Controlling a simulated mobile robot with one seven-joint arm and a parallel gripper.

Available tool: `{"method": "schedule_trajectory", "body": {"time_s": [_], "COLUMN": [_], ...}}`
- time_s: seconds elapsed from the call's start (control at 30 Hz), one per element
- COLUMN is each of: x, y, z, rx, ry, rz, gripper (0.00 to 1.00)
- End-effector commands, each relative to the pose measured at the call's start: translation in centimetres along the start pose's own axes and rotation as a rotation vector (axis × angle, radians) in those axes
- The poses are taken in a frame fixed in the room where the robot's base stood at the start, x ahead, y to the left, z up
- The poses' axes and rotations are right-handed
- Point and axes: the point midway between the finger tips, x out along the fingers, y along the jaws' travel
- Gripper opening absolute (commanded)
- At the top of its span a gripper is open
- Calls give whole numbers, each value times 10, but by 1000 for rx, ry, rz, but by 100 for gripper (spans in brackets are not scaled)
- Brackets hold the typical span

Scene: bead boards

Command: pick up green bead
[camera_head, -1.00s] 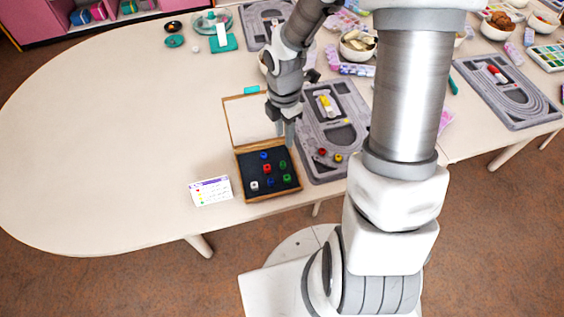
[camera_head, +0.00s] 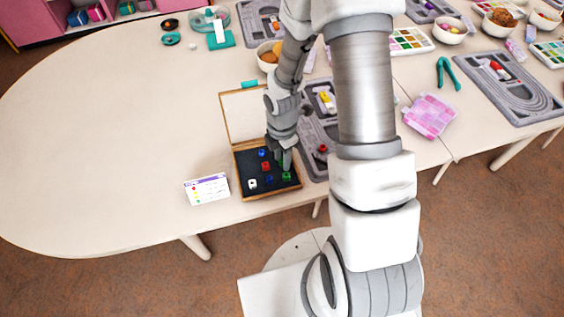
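A green bead (camera_head: 286,175) lies in the dark tray of the open wooden box (camera_head: 272,194), near its right front corner. My gripper (camera_head: 283,164) points down over the right part of the tray, just behind this bead in the picture. It covers the spot where a second green bead showed earlier. Whether the fingers touch or hold a bead cannot be made out. A blue bead (camera_head: 261,153), a red bead (camera_head: 266,166), a white bead (camera_head: 253,183) and another dark blue bead (camera_head: 268,181) lie to the left.
A grey bead board (camera_head: 313,165) with a red bead (camera_head: 322,148) lies close on the right, partly behind my arm. The table's left side (camera_head: 110,140) is clear.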

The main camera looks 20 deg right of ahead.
Motion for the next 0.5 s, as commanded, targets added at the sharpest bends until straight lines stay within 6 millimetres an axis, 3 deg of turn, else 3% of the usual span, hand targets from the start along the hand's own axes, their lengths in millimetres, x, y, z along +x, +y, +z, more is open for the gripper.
{"method": "schedule_trajectory", "body": {"time_s": [0.13,0.37,0.5], "x": [-1,-1,-1], "y": [0,0,0], "z": [0,0,0], "rx": [0,0,0], "ry": [0,0,0], "rz": [1,0,0], "gripper": [38,0,0]}}
